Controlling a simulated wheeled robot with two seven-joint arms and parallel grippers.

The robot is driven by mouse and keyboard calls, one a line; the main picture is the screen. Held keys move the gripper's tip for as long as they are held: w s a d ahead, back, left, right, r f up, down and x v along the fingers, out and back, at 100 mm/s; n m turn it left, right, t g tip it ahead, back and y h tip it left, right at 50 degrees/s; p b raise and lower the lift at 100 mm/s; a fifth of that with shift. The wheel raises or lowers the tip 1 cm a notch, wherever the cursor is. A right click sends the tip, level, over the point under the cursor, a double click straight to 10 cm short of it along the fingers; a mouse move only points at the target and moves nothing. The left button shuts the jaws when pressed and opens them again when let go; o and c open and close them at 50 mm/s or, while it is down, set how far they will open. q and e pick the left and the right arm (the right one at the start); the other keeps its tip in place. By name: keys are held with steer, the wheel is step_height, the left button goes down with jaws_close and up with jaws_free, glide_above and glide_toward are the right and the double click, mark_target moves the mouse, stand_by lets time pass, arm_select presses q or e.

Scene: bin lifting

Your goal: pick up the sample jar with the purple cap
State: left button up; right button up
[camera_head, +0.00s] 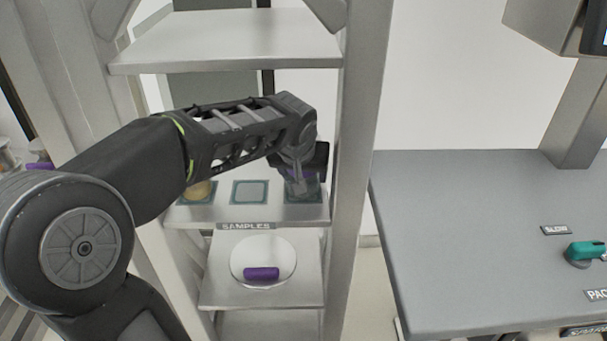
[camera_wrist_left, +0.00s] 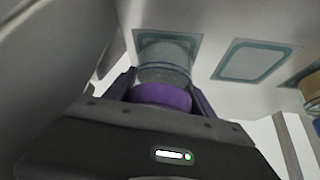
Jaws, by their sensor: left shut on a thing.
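The sample jar is clear with a purple cap. It shows in the wrist view (camera_wrist_left: 163,72) and, partly hidden by my gripper, in the head view (camera_head: 305,187). It is at the right-hand teal-edged square of the shelf labelled SAMPLES (camera_head: 247,216). My left gripper (camera_head: 302,174) reaches in from the left and is shut on the jar, its fingers on either side of the purple cap in the wrist view (camera_wrist_left: 160,92). The jar looks upright; I cannot tell whether its base touches the shelf. My right gripper is not in view.
The middle teal-edged square (camera_head: 249,192) is empty. A jar with a tan top (camera_head: 199,190) stands on the left square. An upper shelf (camera_head: 228,42) hangs above. A purple cylinder (camera_head: 262,273) lies on a white disc below. A grey table (camera_head: 480,230) stands right of the rack post.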

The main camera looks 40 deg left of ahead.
arm_select(q)
steer(key=shift+r, duration=0.6)
step_height(320, 180, up, 2)
steer(key=shift+w+r, duration=0.1)
steer(key=s+d+b, duration=0.1)
steer(key=s+d, duration=0.3)
steer(key=s, duration=0.4)
steer(key=s+d+b, duration=0.2)
steer(key=s+d, duration=0.2)
steer(key=s, duration=0.4)
steer(key=shift+s, duration=0.2)
